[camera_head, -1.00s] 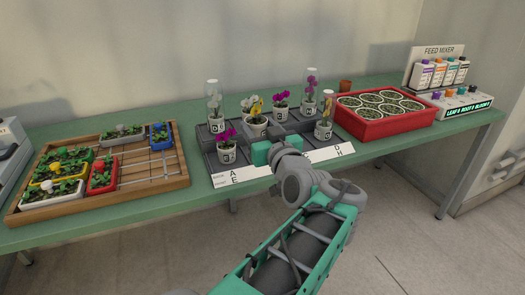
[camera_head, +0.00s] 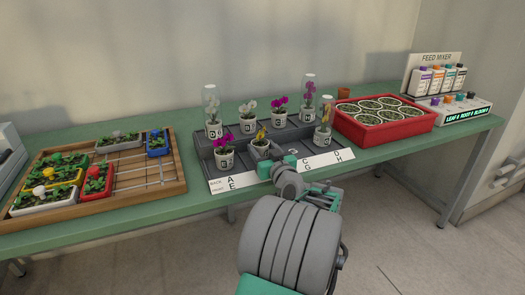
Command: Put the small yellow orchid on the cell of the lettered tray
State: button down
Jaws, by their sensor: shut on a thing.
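The small yellow orchid (camera_head: 261,137) stands upright in a grey-white pot in the front row of the lettered tray (camera_head: 213,182), in the second column from the left. My gripper (camera_head: 265,162) is shut on its pot from the front. The gripper hides the pot's lower part and the second column's letters, so I cannot tell whether the pot touches the cell floor. The letters A, E, C, G, D and H show on the front strip. Another yellow orchid (camera_head: 325,114) stands in the right front cell.
A magenta orchid (camera_head: 223,144) is close left of the held pot. Behind are a white orchid (camera_head: 248,108), a magenta orchid (camera_head: 279,103) and two domed orchids, left (camera_head: 212,103) and right (camera_head: 309,92). A red crate (camera_head: 385,138) stands right, a wooden seedling tray (camera_head: 171,190) left.

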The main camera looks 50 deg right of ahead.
jog(key=shift+f, duration=0.1)
jog(key=c, duration=0.6)
grip_release()
jog(key=shift+o, duration=0.2)
jog(key=shift+r, duration=0.2)
jog(key=shift+s+a, duration=0.1)
jog(key=shift+s, duration=0.15)
jog(key=v, duration=1.1)
jog(key=shift+s+a, duration=0.2)
jog(key=shift+s, duration=0.05)
